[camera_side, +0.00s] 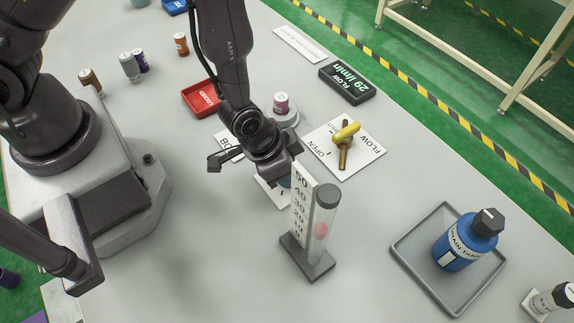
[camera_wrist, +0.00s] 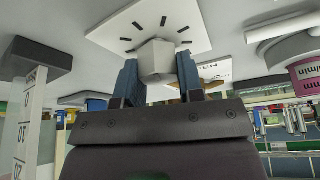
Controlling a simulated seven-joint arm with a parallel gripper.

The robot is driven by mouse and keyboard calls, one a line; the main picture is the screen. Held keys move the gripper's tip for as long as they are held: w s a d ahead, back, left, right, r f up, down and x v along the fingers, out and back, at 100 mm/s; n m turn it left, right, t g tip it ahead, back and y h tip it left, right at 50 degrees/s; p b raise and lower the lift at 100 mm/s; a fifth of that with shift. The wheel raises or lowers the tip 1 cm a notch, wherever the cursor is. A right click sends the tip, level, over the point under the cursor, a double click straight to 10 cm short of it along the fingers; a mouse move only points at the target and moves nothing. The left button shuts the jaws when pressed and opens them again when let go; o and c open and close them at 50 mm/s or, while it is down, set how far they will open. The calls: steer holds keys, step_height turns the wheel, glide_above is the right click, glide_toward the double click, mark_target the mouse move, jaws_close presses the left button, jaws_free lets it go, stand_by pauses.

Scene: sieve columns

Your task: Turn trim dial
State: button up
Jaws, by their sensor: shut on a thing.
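The trim dial (camera_wrist: 157,62) is a pale grey knob on a white plate (camera_wrist: 190,22) with black tick marks around it in the wrist view. My gripper (camera_wrist: 158,72) has its two blue fingers on either side of the knob and is shut on it. In the side view my gripper (camera_side: 284,181) points down behind the scale column, and the dial is hidden under it. Only part of the white dial plate (camera_side: 265,190) shows there. I cannot read the knob's setting.
A clear tube (camera_side: 322,215) with a pink float and number scale stands close by my gripper. A yellow-handled valve (camera_side: 345,132) and black flow display (camera_side: 347,83) lie behind. A blue bottle (camera_side: 465,243) stands in a grey tray (camera_side: 408,250). A red tray (camera_side: 203,98) is back left.

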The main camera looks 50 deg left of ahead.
steer(key=n+y, duration=0.1)
steer(key=n, duration=0.2)
steer(key=n+y, duration=0.1)
steer(key=n, duration=0.3)
steer(key=shift+y, duration=0.3)
steer(key=n+y, duration=0.1)
steer(key=n, duration=0.2)
steer(key=shift+n+g, duration=0.4)
steer(key=shift+a+n+g+y, duration=0.1)
steer(key=shift+n+g+y, duration=0.5)
steer(key=shift+n, duration=1.3)
steer(key=o, duration=0.9)
steer(key=shift+o, duration=0.2)
steer(key=v, duration=1.3)
